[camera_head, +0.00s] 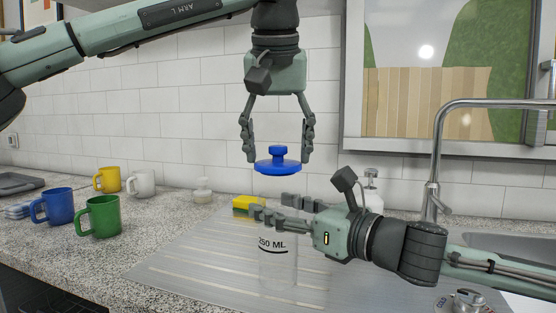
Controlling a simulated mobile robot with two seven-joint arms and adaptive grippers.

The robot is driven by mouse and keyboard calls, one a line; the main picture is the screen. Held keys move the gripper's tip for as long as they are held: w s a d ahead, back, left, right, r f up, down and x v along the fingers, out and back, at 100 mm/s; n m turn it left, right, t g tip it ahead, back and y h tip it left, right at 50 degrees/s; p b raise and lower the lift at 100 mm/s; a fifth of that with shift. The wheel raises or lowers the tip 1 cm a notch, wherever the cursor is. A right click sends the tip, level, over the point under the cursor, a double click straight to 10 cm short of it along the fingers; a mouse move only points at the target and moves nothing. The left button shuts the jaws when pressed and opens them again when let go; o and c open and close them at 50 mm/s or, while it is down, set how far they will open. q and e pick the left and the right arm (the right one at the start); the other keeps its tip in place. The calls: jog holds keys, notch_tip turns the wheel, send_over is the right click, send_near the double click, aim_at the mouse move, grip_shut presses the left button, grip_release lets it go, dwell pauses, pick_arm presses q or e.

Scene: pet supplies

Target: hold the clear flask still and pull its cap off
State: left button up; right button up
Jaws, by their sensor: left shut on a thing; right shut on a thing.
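The clear flask (278,270) stands upright on the ribbed metal drainboard, with "250 ML" printed on its side. My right gripper (270,206) comes in from the right and is shut on the flask near its top. Its fingers hide the flask's mouth. The blue cap (277,167), a flat disc with a knob on top, is above the flask and clear of it. My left gripper (278,158) points down from above and is shut on the cap, with a finger at each side of the disc.
A yellow sponge (248,202) lies behind the flask. Blue (57,207), green (103,217), yellow (107,179) and white (141,184) mugs stand at the left. A tall faucet (436,150) and a sink (510,244) are at the right. The drainboard (190,262) is bare left of the flask.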

jog(key=o, duration=1.8)
jog(key=shift+c, duration=0.2)
jog(key=v, duration=1.2)
